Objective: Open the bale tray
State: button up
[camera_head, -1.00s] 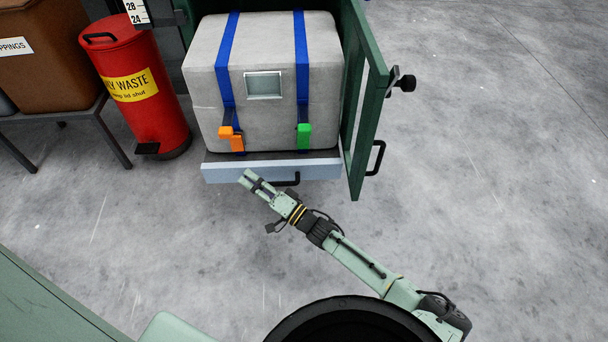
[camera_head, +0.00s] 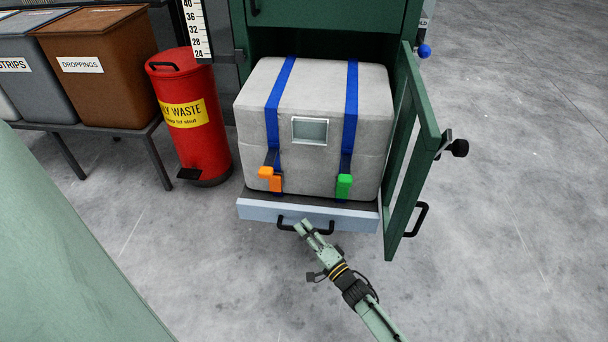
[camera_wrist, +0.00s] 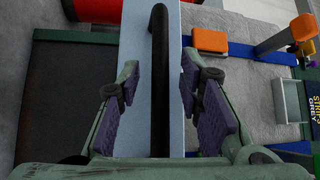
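The bale tray has a pale blue-grey front (camera_head: 255,212) with a black bar handle (camera_head: 328,230), low in the green cabinet. A grey bale (camera_head: 325,170) with two blue straps stands on the tray. My gripper (camera_head: 302,227) is at the left part of the handle. In the wrist view my gripper (camera_wrist: 157,85) is open, with the black handle (camera_wrist: 158,60) running between its two purple-padded fingers. Gaps show on both sides, so the fingers are not closed on it. The tray front (camera_wrist: 140,35) lies behind the handle.
The green cabinet door (camera_head: 412,160) stands open on the right of the tray. A red waste bin (camera_head: 190,135) and a stand with brown (camera_head: 105,95) and grey (camera_head: 40,95) bins are on the left. The floor in front is clear.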

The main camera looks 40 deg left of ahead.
jog(key=shift+a, duration=0.4)
jog(key=shift+w+r, duration=0.1)
jog(key=shift+c, duration=0.3)
grip_shut()
